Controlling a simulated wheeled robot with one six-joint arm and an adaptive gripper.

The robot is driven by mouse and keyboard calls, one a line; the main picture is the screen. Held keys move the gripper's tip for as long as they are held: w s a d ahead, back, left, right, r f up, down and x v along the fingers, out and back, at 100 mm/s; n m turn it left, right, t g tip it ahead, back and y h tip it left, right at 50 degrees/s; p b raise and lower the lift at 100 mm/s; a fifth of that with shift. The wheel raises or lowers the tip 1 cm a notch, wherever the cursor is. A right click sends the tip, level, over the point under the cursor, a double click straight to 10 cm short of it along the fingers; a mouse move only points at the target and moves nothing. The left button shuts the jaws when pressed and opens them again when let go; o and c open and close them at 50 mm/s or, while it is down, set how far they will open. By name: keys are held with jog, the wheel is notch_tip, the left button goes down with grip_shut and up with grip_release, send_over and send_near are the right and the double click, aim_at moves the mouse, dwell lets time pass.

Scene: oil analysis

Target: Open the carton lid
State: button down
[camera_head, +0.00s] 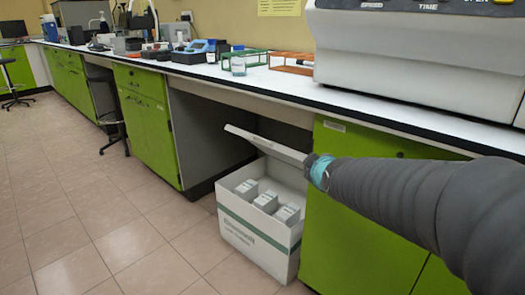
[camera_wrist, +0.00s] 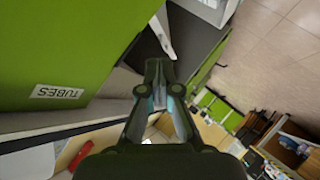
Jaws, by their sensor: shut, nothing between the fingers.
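A white carton (camera_head: 258,246) with a green stripe stands on the floor beneath the bench. Its lid (camera_head: 262,146) is raised at a slant, so the top is open at the front and three small grey-white boxes (camera_head: 266,202) show inside. My arm reaches in from the right, and its end with a teal ring lies close to the lid's right end in the head view. In the wrist view my gripper (camera_wrist: 158,80) is shut and empty. Whether it touches the lid cannot be told.
A green cabinet (camera_head: 345,215) stands right of the carton, and another green cabinet (camera_head: 147,125) stands to the left. The bench top (camera_head: 262,73) overhangs the carton, with racks and a large machine (camera_head: 420,50) on it. The tiled floor (camera_head: 105,220) in front is clear.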

jog(key=w+a+f+n+t+y+b, duration=0.1)
jog(key=w+a+f+n+t, duration=0.15)
jog(key=w, duration=0.25)
jog(key=w+a+f+n+t+b, duration=0.1)
jog(key=w+a+n, duration=0.15)
jog(key=w, duration=0.35)
jog(key=w+a+f+n+t+y+b, duration=0.2)
jog(key=w+a+f+n+t+b, duration=0.35)
jog(key=w+a+f+n, duration=0.55)
jog(key=w+r+m, duration=0.1)
jog(key=w+r, duration=0.3)
jog(key=w, duration=0.5)
jog(key=shift+a+r+t+p, duration=0.25)
jog(key=shift+a+t+p, duration=0.15)
jog(key=shift+p, duration=0.05)
